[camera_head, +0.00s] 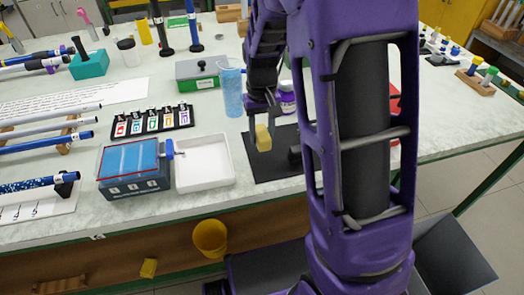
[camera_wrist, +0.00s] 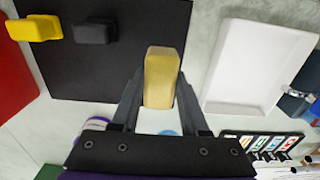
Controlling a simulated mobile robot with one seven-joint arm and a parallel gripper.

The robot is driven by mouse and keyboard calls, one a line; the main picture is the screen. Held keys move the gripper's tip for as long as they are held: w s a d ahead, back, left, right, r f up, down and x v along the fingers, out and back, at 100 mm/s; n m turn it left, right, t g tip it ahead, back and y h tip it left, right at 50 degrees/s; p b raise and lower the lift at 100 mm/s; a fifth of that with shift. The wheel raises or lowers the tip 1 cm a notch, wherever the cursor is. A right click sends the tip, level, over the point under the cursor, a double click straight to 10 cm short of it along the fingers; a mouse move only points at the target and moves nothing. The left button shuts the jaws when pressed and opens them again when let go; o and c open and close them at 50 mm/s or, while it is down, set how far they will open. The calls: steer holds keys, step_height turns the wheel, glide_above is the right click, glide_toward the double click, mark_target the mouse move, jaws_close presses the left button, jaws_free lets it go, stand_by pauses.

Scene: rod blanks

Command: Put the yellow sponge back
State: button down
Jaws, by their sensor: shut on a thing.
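The yellow sponge (camera_head: 263,138) is held by my gripper (camera_head: 262,112) above the black mat (camera_head: 272,168), near its left edge. In the wrist view, the sponge (camera_wrist: 161,76) sticks out from between the two fingers of my gripper (camera_wrist: 160,95), with its far end free. The mat (camera_wrist: 100,70) lies below it, with a black block (camera_wrist: 95,32) and a yellow piece (camera_wrist: 35,28) on its far side.
A white tray (camera_head: 204,180) stands left of the mat, beside a blue-lidded box (camera_head: 132,183). A yellow bucket (camera_head: 210,238) and another yellow block (camera_head: 149,267) are below the tabletop.

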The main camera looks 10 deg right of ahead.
mark_target(262, 156)
steer(key=shift+f+b, duration=0.35)
steer(key=shift+f, duration=2.15)
steer(key=shift+f, duration=0.1)
steer(key=shift+c, duration=2.1)
jaws_free()
step_height(262, 156, up, 12)
steer(key=shift+r+p, duration=0.15)
steer(key=shift+p, duration=0.9)
